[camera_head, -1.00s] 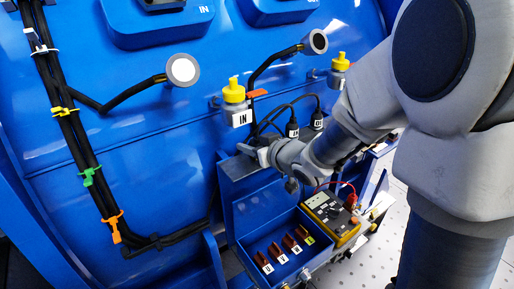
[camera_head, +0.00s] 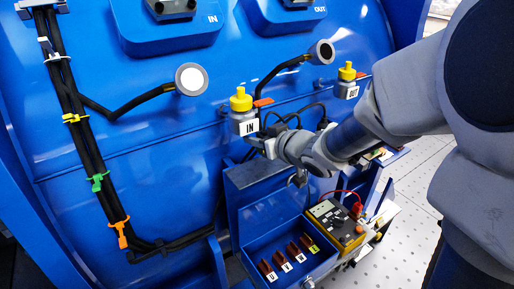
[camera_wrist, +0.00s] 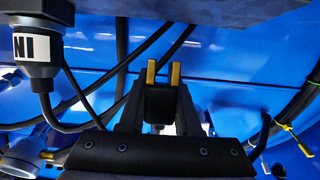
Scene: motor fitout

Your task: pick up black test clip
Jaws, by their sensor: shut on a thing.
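My gripper (camera_head: 272,147) is just above the back wall of the blue box, beside the big blue housing and below the yellow-capped IN bottle. In the wrist view my gripper (camera_wrist: 160,98) is shut on a small black body with two brass prongs, the black test clip (camera_wrist: 159,104). The prongs point away from the wrist. The fingers hide the clip's sides. In the head view the clip is too small to make out.
A yellow tester (camera_head: 338,222) with a red clip (camera_head: 356,208) stands right of the blue box (camera_head: 278,234), which holds several labelled brown pieces. The IN bottle (camera_head: 243,112) is close above. The black IN plug (camera_wrist: 40,50) and loose cables hang nearby.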

